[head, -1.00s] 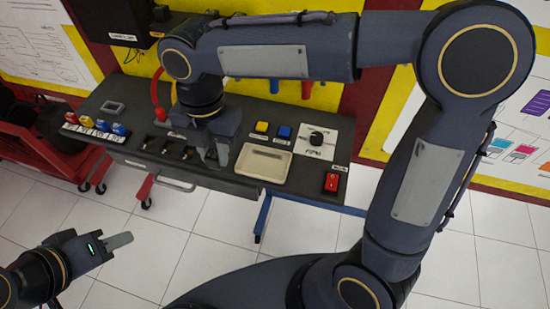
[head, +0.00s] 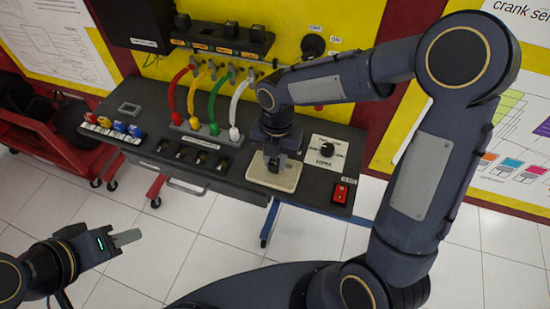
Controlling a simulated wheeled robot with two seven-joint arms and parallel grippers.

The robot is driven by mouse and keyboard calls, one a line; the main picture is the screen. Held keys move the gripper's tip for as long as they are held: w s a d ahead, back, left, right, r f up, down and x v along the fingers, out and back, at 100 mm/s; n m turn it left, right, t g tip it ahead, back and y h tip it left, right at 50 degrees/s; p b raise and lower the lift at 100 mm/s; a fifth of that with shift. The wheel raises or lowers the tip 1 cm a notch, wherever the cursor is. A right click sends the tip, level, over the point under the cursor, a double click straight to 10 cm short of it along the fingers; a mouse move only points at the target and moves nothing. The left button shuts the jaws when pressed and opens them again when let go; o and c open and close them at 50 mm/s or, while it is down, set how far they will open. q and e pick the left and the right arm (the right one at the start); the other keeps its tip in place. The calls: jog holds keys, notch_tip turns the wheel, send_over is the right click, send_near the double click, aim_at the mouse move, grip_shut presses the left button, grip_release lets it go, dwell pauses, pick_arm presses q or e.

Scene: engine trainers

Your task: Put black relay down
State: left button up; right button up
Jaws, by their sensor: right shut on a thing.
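My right gripper (head: 275,168) is low over the pale shallow tray (head: 291,179) on the dark bench, with its fingers pointing down. It is shut on the black relay, which is dark against the fingers and mostly hidden by them. I cannot tell whether the relay touches the tray floor. My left gripper (head: 127,238) is away from the bench at the lower left, over the floor. Its fingers show side-on, so its opening is unclear.
Dark sockets (head: 190,155) lie left of the tray. A rotary knob panel (head: 325,153) and a red switch (head: 341,191) are to its right. Coloured cables (head: 212,105) rise behind. Small coloured parts (head: 119,127) stand at the bench's left. My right arm covers the bench behind the tray.

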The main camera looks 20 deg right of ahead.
jog(key=shift+f, duration=0.25)
jog(key=shift+f, duration=0.15)
jog(key=o, duration=1)
notch_tip(320, 180, up, 12)
jog(key=w, duration=0.1)
jog(key=s+d+m+t+y, duration=0.1)
jog(key=s+d+m+t, duration=0.1)
jog(key=s+m, duration=0.4)
jog(key=s+d+m+t+y, duration=0.1)
jog(key=s+d+m, duration=0.3)
jog(key=m, duration=1)
jog(key=s+d+m+t+y, duration=0.1)
jog(key=s+d+m+t, duration=0.2)
jog(key=s+m, duration=0.4)
jog(key=shift+s+f+m+t, duration=0.1)
jog(key=shift+s+m+t, duration=0.05)
jog(key=shift+m, duration=0.85)
jog(key=shift+s+f+m+t, duration=0.1)
jog(key=shift+s+m+t, duration=0.05)
jog(key=shift+m, duration=0.85)
